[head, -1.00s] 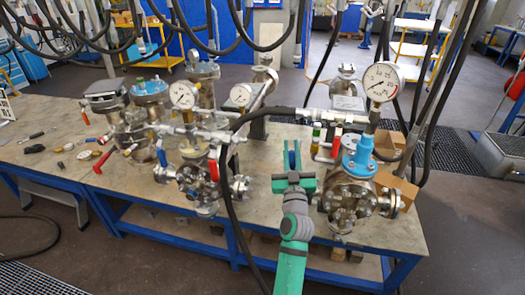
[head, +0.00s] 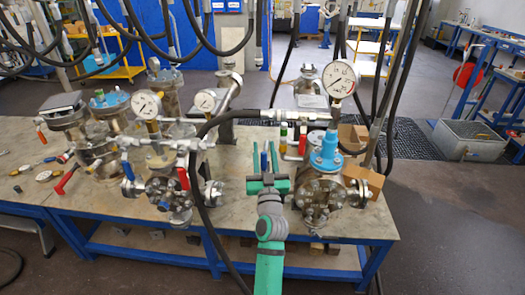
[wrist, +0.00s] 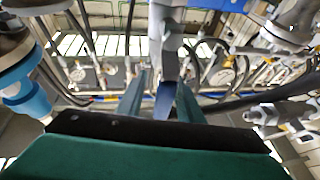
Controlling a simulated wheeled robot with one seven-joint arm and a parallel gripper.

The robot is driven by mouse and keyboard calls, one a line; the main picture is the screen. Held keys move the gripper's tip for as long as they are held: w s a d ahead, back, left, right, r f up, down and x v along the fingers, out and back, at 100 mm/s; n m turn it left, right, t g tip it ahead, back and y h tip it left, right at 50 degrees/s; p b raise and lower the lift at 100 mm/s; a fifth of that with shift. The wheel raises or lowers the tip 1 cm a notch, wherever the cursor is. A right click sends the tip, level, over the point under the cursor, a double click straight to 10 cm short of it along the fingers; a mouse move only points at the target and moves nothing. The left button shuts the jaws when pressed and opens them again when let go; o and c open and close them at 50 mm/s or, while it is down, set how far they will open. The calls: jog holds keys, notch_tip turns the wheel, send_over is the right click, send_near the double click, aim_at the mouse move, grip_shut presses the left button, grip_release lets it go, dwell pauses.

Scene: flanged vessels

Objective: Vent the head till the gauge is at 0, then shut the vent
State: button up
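A large round gauge (head: 341,78) stands on the blue-topped head (head: 327,153) of the right flanged vessel (head: 321,198). Its needle is too small to read surely. Small fittings sit left of that head, including a green-yellow one (head: 283,137) and a red one (head: 303,142); I cannot tell which is the vent. I cannot tell whether the fingers touch the strip.
Another vessel (head: 167,192) with red and blue levers and small gauges stands to the left. A black hose (head: 202,180) hangs between it and my arm. Cardboard boxes (head: 362,180) lie right of the right vessel. Loose parts lie on the bench's left end. More hoses hang overhead.

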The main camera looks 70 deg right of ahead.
aim_at(265, 164)
jog(key=shift+w, duration=0.1)
jog(key=shift+a, duration=0.15)
jog(key=shift+a+f, duration=0.1)
jog(key=shift+a, duration=0.1)
jog(key=v, duration=1)
jog(key=shift+s, duration=0.25)
jog(key=shift+a, duration=0.1)
